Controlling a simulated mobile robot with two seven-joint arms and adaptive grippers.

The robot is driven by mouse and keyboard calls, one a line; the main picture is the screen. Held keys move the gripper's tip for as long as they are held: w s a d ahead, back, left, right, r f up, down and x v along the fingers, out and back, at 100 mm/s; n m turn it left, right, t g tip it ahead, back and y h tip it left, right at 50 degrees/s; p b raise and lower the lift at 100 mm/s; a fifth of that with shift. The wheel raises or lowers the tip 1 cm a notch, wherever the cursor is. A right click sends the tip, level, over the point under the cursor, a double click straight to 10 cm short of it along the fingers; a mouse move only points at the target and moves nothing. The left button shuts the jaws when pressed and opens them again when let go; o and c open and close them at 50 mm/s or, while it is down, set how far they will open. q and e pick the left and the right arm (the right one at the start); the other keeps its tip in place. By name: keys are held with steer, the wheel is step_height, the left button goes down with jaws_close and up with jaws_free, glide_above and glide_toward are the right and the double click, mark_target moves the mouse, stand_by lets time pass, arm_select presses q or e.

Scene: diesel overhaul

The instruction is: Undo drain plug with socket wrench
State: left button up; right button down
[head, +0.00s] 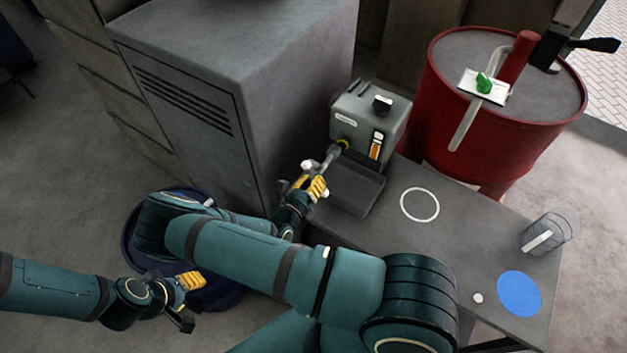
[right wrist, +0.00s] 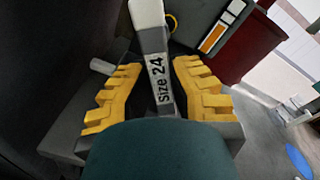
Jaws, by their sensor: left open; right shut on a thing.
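A grey metal tank (head: 368,118) with a black cap and an orange-and-white gauge stands at the back of the bench. A yellow ring (head: 343,145) shows low on its front face; the drain plug itself cannot be made out. My right gripper (head: 313,187) is shut on the grey socket wrench (head: 331,157), whose far end reaches the tank by the ring. Whether the socket is seated on the plug is unclear. In the right wrist view the wrench (right wrist: 151,20) reads "Size 24" between the yellow fingers. My left gripper (head: 192,300) is open and empty, low at the left.
A dark tray (head: 352,192) lies under the tank's front. The bench (head: 440,240) has a white ring mark, a blue disc (head: 519,292), a small white knob (head: 477,298) and a clear beaker (head: 548,235). A grey cabinet (head: 240,90), red drum (head: 500,130) and blue bin (head: 225,300) stand around.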

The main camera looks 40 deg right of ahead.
steer(key=m, duration=0.8)
steer(key=shift+h, duration=0.3)
steer(key=m, duration=0.8)
steer(key=shift+s, duration=0.1)
steer(key=m+h, duration=0.1)
steer(key=m, duration=0.6)
steer(key=shift+m, duration=0.4)
steer(key=m, duration=0.4)
steer(key=shift+g, duration=0.4)
steer(key=m, duration=0.4)
steer(key=shift+g, duration=0.3)
steer(key=shift+f, duration=0.1)
steer(key=shift+d, duration=0.1)
